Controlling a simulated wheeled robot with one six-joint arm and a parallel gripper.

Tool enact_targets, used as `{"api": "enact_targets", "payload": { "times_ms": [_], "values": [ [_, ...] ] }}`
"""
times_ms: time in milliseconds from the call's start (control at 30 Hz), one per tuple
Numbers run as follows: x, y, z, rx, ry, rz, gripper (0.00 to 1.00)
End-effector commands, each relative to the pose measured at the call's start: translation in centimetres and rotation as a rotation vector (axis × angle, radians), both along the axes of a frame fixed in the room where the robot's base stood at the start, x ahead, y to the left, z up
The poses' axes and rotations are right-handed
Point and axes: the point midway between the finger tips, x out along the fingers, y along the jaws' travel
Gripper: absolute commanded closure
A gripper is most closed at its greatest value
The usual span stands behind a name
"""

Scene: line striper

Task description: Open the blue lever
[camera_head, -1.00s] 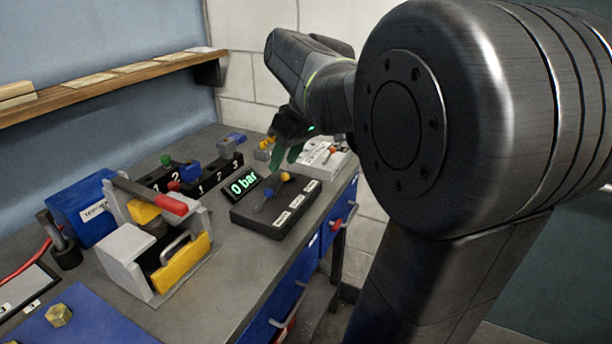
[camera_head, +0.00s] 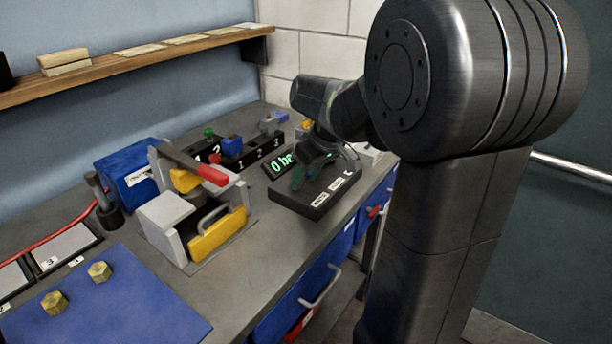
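A black lever box (camera_head: 288,200) with several white labels along its front edge sits near the right end of the bench. My gripper (camera_head: 312,176) is low over this box, pointing down, with a dark green finger in front of the levers. The blue lever is hidden behind my gripper, so I cannot tell its position or whether I touch it. The gap between my fingers is not clear from this angle. A small display (camera_head: 280,164) behind the box shows a green 0 and part of "bar"; my gripper covers its right end.
Left of the box stands a grey clamp fixture with a yellow front block (camera_head: 218,232) and a red-handled lever (camera_head: 212,175). Behind are a numbered black block (camera_head: 262,150) and a blue box (camera_head: 133,168). A blue mat (camera_head: 130,305) with brass nuts lies front left.

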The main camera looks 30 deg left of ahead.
Motion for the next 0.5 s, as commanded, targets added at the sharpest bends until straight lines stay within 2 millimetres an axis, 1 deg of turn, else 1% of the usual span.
{"api": "enact_targets", "payload": {
  "times_ms": [300, 333, 400, 467, 500],
  "values": [
    [0.02, 0.15, -0.31, 0.001, -0.001, 0.0, 0.61],
    [0.02, 0.15, -0.31, 0.001, -0.001, 0.0, 0.63],
    [0.02, 0.14, -0.3, 0.001, -0.001, 0.0, 0.77],
    [0.02, 0.14, -0.3, 0.001, 0.0, 0.0, 0.88],
    [0.02, 0.14, -0.29, 0.001, -0.001, 0.0, 0.96]
  ]
}}
